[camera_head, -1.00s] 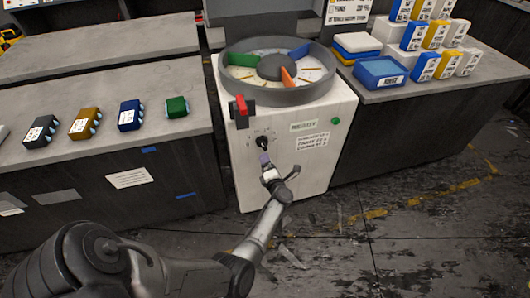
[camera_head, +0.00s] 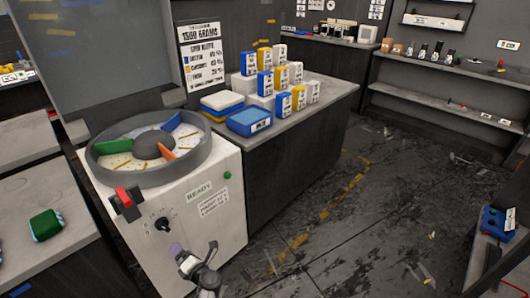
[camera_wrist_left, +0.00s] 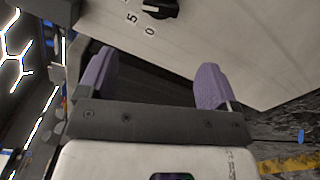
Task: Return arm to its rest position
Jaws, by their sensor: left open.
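My left gripper (camera_head: 179,250) is in front of the white machine (camera_head: 215,237), just below its black knob (camera_head: 162,224). In the left wrist view its two purple fingertips (camera_wrist_left: 153,82) are spread apart with nothing between them. The knob (camera_wrist_left: 160,8) shows at the top of that view, beyond the fingers and not touching them, with the numbers 5 and 0 beside it. My right gripper is not in view.
The machine carries a round grey drum (camera_head: 200,162) with coloured dividers, a red switch (camera_head: 124,196) and a READY label. A counter with a blue tray (camera_head: 249,120) and several boxes stands right of it. A green pack (camera_head: 46,224) lies on the left bench.

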